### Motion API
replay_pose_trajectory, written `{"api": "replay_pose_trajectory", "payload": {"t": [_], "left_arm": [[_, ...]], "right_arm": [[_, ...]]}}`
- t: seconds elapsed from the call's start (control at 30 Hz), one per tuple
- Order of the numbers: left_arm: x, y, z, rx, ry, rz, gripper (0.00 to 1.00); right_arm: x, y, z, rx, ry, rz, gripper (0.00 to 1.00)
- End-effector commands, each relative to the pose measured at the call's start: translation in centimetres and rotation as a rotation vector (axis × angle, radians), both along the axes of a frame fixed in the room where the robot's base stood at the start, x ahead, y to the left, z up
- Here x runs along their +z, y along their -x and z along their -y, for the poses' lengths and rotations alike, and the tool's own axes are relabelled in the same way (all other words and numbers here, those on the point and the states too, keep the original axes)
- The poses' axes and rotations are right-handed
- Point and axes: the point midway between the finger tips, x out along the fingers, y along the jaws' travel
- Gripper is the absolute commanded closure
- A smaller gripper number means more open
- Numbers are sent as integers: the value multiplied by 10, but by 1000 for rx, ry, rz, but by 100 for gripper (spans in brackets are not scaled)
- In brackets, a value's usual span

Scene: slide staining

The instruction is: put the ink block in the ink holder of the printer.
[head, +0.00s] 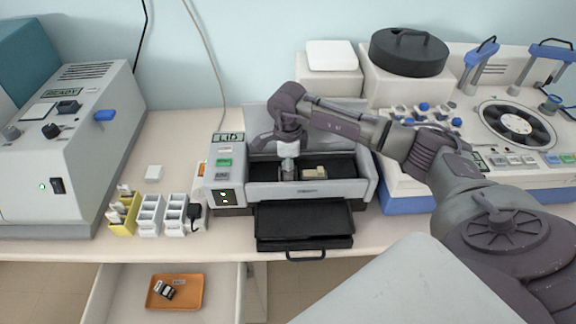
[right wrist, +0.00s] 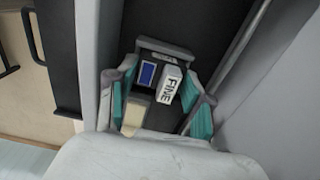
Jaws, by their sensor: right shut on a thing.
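The printer (head: 232,186) stands in the middle of the table with its lid raised and its dark inside open. My right gripper (head: 289,152) reaches down into it, left of a small beige block (head: 315,173). In the right wrist view its teal-padded fingers (right wrist: 163,106) stand on both sides of the ink block (right wrist: 169,84), a white face marked "FINE". A blue panel with a pale border lies beside that face. A dark labelled frame (right wrist: 166,49), perhaps the ink holder, is close behind. I cannot tell whether the block is seated in it. My left gripper is not in view.
A black tray (head: 304,222) sticks out at the printer's front. An open drawer below holds an orange tray (head: 190,303) with a small black-and-white item (head: 165,290). Slide racks (head: 150,214) stand left of the printer; a staining machine (head: 495,158) stands on the right.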

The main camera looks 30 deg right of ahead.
Motion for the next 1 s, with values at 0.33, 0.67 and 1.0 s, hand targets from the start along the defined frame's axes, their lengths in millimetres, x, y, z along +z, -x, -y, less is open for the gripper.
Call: {"api": "replay_pose_trajectory", "payload": {"t": [0.33,0.67,1.0], "left_arm": [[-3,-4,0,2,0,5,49],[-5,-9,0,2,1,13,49],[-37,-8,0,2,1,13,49]], "right_arm": [[-3,0,0,0,0,0,38],[6,-1,0,0,-1,4,38],[76,-2,0,0,0,7,38]]}}
